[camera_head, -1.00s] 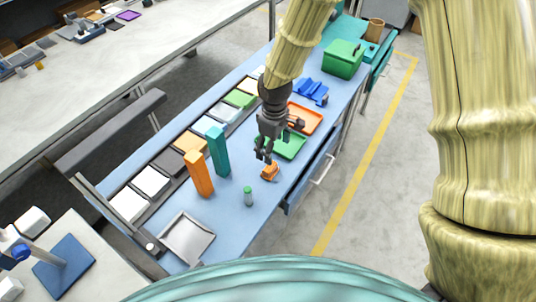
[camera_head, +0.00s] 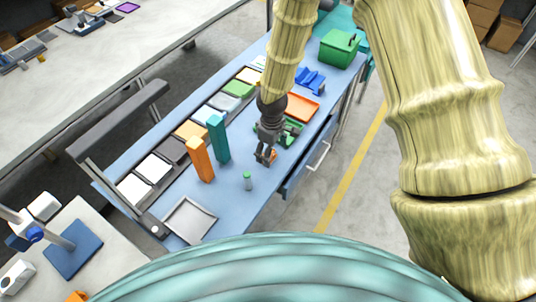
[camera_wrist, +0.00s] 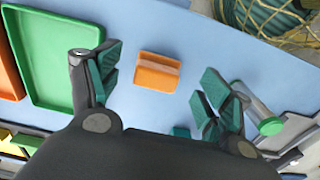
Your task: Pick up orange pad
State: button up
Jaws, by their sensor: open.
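The orange pad (camera_wrist: 157,72) lies on the blue bench top in the wrist view, between and just beyond my open fingertips. In the head view the orange pad (camera_head: 272,156) is mostly hidden by my fingers, with only a bit of orange showing. My gripper (camera_head: 265,156) is above it, open and empty. In the wrist view my gripper (camera_wrist: 157,88) shows two teal-padded fingers spread apart on either side of the pad, with the left finger near the green tray. No contact with the pad shows.
A green tray (camera_wrist: 38,50) and an orange tray (camera_head: 301,108) lie near the pad. A green-capped bottle (camera_head: 248,181), an upright orange block (camera_head: 201,160) and a teal block (camera_head: 218,139) stand nearby. A metal tray (camera_head: 190,220) lies at the bench's near end.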

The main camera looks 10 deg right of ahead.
jog(key=f, duration=0.1)
jog(key=f+p, duration=0.1)
jog(key=f, duration=0.1)
jog(key=shift+w, duration=0.2)
jog(key=shift+f, duration=0.1)
jog(key=shift+s, duration=0.2)
jog(key=shift+f, duration=0.1)
jog(key=shift+w, duration=0.1)
jog(key=c, duration=1.2)
jog(key=shift+r+b, duration=0.8)
jog(key=shift+r, duration=0.4)
jog(key=s+d+r+b, duration=0.1)
jog(key=s+b, duration=0.1)
jog(key=s, duration=0.3)
jog(key=s+d+b, duration=0.1)
jog(key=s+b, duration=0.1)
jog(key=s, duration=0.3)
jog(key=s+d+r+b, duration=0.1)
jog(key=s, duration=0.4)
jog(key=shift+s+r+b, duration=0.3)
jog(key=shift+s+b, duration=0.05)
jog(key=shift+b, duration=0.05)
